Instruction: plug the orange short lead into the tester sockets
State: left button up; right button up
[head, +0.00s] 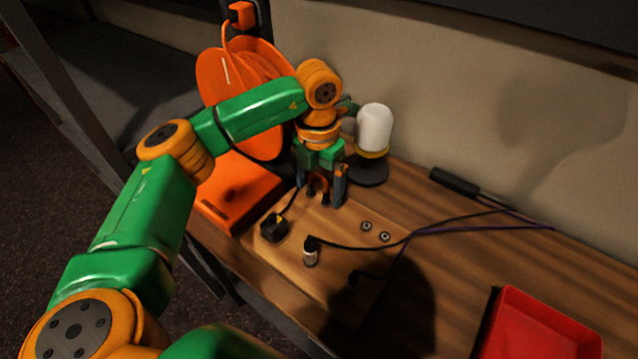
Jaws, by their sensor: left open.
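My left gripper (321,188) is open and points down over the back left of a wooden board (335,240). The orange short lead (319,181) shows between its fingers, with dark plug ends pointing down at the board. I cannot tell whether the fingers touch it or whether the ends sit in the board. Two round metal-rimmed sockets (375,231), apparently the tester sockets, lie on the board to the right of the gripper and look empty. My right gripper is not in view.
A black plug-like block (274,228) and two cabled plugs (310,254) (353,281) stand on the board. A white-domed lamp (375,128) is close behind the gripper. An orange cable reel (215,80) stands left. A red tray (540,328) is front right.

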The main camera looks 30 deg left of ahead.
aim_at(318, 174)
pick_arm(q)
grip_shut()
jog(key=shift+r+p, duration=2.5)
jog(key=shift+r, duration=0.55)
